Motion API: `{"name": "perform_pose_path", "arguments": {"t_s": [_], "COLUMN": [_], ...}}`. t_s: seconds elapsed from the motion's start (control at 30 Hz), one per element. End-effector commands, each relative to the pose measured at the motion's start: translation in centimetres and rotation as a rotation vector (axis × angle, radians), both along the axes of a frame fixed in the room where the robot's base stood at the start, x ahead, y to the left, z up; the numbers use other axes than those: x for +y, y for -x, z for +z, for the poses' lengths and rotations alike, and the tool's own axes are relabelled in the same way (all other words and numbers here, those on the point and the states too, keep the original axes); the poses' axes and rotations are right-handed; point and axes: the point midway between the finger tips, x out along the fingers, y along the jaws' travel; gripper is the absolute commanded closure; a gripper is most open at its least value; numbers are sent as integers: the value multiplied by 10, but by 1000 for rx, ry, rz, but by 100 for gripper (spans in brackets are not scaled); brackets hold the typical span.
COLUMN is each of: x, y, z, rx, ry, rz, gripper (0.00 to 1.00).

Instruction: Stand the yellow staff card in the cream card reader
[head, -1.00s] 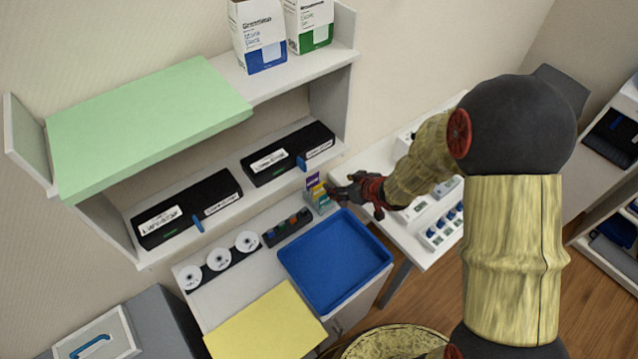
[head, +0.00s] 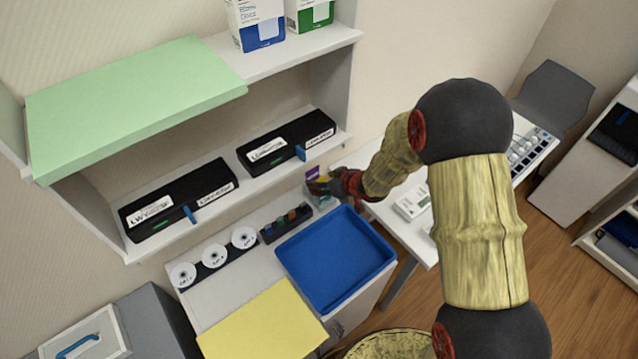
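My gripper (head: 319,186) is at a small card holder (head: 325,203) at the back of the counter, beside the blue tray. A purple card (head: 312,170) stands up in the holder, just behind my fingers. My fingers cover most of the holder's other cards, and I cannot make out the yellow staff card now. The fingers are too small and dark to tell whether they are open or shut on something. I cannot pick out the cream card reader. My arm hides part of the white desk (head: 424,250).
The blue tray (head: 335,262) is empty. A dark rack with coloured pieces (head: 285,223), discs (head: 213,256) and a yellow board (head: 262,325) lie beside it. A shelf with black cases (head: 180,207) overhangs the counter's back. A grey chair (head: 553,100) stands at the right.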

Motion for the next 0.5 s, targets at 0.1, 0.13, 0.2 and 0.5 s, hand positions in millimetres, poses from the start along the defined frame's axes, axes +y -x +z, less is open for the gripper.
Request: {"name": "perform_pose_path", "arguments": {"t_s": [0.1,0.13,0.2,0.5], "x": [3,3,4,4], "y": [-4,-4,-5,-5], "z": [-5,-5,-6,-6], "rx": [0,0,0,0], "ry": [-1,-1,-1,0], "rz": [1,1,1,0], "gripper": [45,45,45,46]}}
